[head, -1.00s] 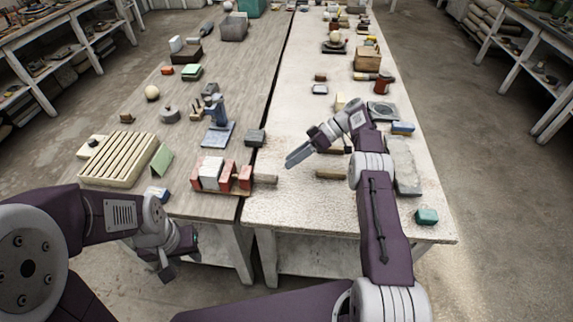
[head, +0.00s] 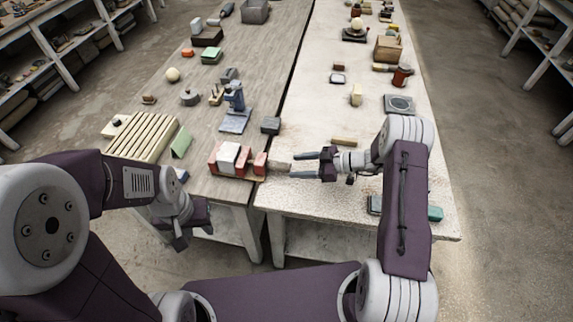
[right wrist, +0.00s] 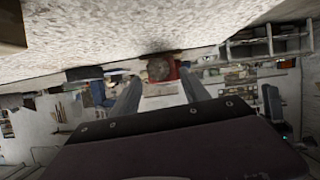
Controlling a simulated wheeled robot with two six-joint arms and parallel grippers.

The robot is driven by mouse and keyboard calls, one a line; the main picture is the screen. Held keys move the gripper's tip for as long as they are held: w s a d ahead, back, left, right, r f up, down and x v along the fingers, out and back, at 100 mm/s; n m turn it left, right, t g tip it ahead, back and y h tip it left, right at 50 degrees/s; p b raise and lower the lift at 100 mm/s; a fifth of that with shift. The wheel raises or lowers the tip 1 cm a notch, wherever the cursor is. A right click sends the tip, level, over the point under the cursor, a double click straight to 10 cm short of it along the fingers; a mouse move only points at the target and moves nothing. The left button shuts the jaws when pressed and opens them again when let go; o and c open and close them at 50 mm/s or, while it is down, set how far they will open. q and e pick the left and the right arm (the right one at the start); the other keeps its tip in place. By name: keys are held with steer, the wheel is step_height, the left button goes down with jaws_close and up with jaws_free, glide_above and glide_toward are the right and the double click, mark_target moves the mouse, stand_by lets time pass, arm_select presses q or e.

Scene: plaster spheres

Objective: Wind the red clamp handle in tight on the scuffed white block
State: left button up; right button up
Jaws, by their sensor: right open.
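The red clamp (head: 216,157) sits at the near right edge of the grey table, with the white block (head: 228,157) between its red jaws. Its brownish handle (head: 279,167) sticks out to the right, over the gap towards the pale table. My right gripper (head: 294,166) is open and points left at the handle's end, with nothing between its fingers. In the right wrist view, the handle's round end (right wrist: 160,69) shows ahead between the fingertips, with red behind it. My left gripper (head: 188,232) hangs by the grey table's front edge; its fingers are unclear.
A blue stand (head: 235,112) and a dark block (head: 270,125) are behind the clamp. A ribbed cream slab (head: 145,136) and a green wedge (head: 181,143) lie to its left. A wooden bar (head: 344,142) lies behind my right gripper. Green blocks (head: 435,213) lie near the right arm.

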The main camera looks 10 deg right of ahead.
mark_target(287, 166)
steer(key=x, duration=0.5)
steer(key=shift+p, duration=0.35)
steer(key=shift+c, duration=0.3)
jaws_close()
steer(key=shift+f+b, duration=0.15)
steer(key=shift+b, duration=0.4)
steer(key=m+g+b, duration=0.1)
steer(key=b, duration=0.2)
steer(key=m+g+b, duration=0.1)
steer(key=m+b, duration=0.1)
steer(key=b, duration=0.2)
steer(key=shift+w+d+f+y, duration=0.15)
steer(key=shift+y, duration=0.25)
steer(key=shift+r+m+g+b, duration=0.25)
steer(key=shift+m+g+b, duration=0.15)
steer(key=shift+m+b, duration=0.75)
steer(key=shift+n, duration=0.25)
